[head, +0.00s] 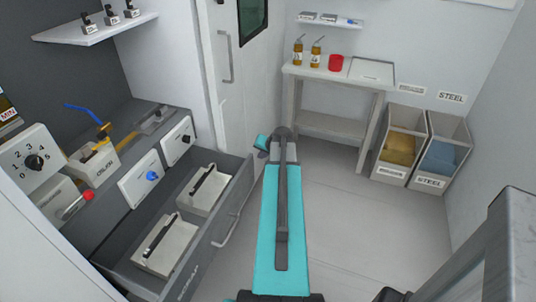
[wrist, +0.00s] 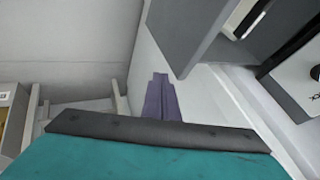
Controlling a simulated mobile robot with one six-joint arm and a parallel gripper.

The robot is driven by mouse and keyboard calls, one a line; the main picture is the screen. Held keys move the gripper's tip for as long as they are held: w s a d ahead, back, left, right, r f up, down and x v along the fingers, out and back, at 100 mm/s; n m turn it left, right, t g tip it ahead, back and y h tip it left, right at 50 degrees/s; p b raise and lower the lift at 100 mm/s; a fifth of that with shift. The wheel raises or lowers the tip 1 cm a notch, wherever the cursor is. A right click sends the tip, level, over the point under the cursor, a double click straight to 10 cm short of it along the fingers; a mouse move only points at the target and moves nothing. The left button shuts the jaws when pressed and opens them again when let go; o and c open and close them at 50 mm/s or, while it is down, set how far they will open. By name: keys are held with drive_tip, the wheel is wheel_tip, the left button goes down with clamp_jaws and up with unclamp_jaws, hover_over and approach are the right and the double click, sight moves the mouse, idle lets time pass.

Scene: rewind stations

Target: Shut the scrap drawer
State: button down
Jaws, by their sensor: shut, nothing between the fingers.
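The scrap drawer (head: 215,235) stands pulled out from the grey bench at the left in the head view. Two pale blocks with black handles lie inside, a nearer one (head: 165,245) and a farther one (head: 205,188). My gripper (wrist: 161,78) shows in the wrist view as shut fingers with nothing held. It is apart from a grey panel (wrist: 195,40) that looks like the drawer. In the head view my arm reaches past the drawer's right side and hides the fingertips.
A grey bench with knobs and fittings (head: 140,180) stands above the drawer. A white door (head: 225,95) is behind it. A small table (head: 335,80) with bottles and two labelled bins (head: 398,165) stand at the back. Floor (head: 360,220) right of my arm is clear.

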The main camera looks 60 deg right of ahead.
drive_tip(key=shift+w+a, duration=0.25)
drive_tip(key=shift+w, duration=0.65)
